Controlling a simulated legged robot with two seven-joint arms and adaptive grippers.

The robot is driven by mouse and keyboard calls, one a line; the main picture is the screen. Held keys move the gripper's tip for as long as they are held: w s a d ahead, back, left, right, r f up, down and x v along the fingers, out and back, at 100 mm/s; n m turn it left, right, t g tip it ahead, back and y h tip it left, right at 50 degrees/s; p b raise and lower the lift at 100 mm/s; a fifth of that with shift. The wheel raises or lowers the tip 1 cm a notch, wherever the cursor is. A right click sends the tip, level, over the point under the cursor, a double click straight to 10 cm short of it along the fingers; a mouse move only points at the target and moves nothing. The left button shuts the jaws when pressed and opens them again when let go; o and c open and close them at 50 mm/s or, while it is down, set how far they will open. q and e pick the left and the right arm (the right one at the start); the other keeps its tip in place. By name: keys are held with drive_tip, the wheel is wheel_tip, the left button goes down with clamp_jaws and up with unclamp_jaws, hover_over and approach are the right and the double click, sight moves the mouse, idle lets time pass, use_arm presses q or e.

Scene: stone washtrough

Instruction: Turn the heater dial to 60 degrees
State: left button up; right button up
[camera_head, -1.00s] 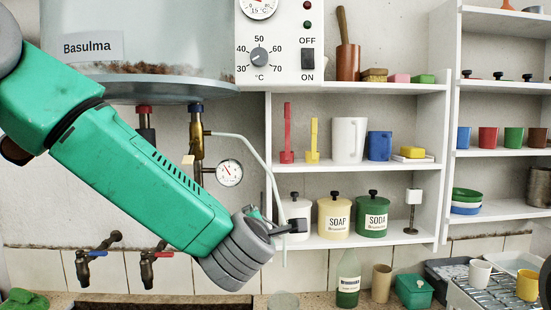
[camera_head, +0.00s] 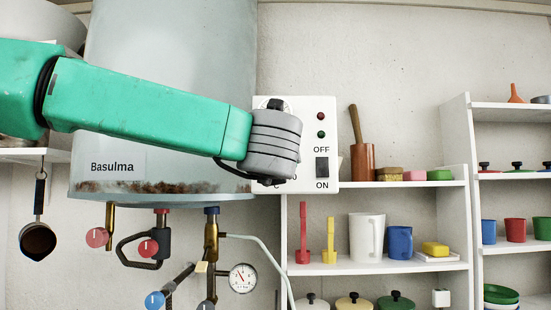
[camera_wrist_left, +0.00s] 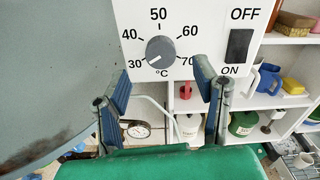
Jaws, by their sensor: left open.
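The heater dial (camera_wrist_left: 160,50) is a round grey knob on the white control panel (camera_wrist_left: 207,14). Its scale shows 30, 40, 50, 60 and 70 °C. Its white mark points to the lower left, close to 30. My left gripper (camera_wrist_left: 161,68) is open and empty in the wrist view, its two blue-padded fingers spread below and to either side of the dial. It looks apart from the dial, but the exact gap is unclear. In the head view my left wrist covers the dial and most of the gripper. My right gripper is not in view.
The ON/OFF switch (camera_head: 322,168) is on the panel's right side. The grey Basulma tank (camera_head: 165,50) stands left of the panel. Pipes and a pressure gauge (camera_head: 243,278) hang below it. White shelves (camera_head: 375,265) with mugs and jars are at the right.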

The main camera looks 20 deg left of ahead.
use_arm(q)
drive_tip(key=p+x, duration=0.1)
drive_tip(key=x, duration=0.4)
drive_tip(key=shift+w+p, duration=0.35)
drive_tip(key=shift+p, duration=0.05)
drive_tip(key=shift+d, duration=0.1)
drive_tip(key=c, duration=0.3)
drive_tip(key=shift+s, duration=0.1)
drive_tip(key=c, duration=0.7)
drive_tip(key=shift+c, duration=0.7)
